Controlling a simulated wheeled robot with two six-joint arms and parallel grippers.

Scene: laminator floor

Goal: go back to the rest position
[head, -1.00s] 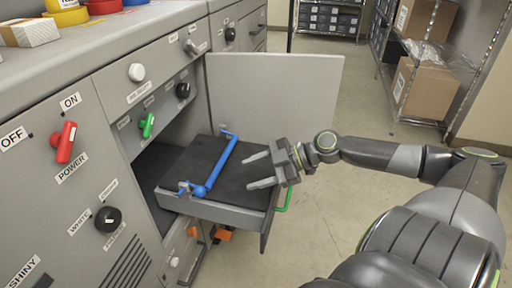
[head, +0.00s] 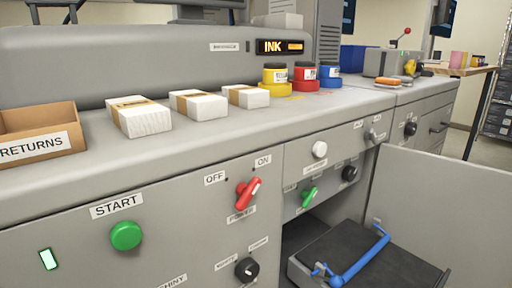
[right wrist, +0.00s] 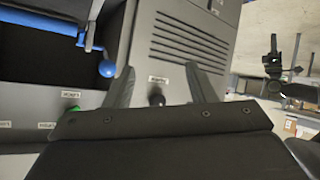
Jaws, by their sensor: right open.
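My right gripper (right wrist: 160,80) is open and empty in the right wrist view, its two fingers spread apart in front of the grey machine front. A dark knob (right wrist: 156,97) shows between the fingers, apparently beyond them. The blue bar's round end (right wrist: 106,68) is to the left of the fingers. In the head view neither gripper shows. The pulled-out drawer (head: 305,277) has a black bed and a blue bar (head: 362,262) across it, and the grey door (head: 455,195) beside it stands open.
The counter holds a returns box (head: 40,140), several white paper stacks (head: 140,115) and ink tubs (head: 304,77). The front carries a green start button (head: 126,235) and a red power handle (head: 247,193). Shelving (head: 497,105) stands at the far right.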

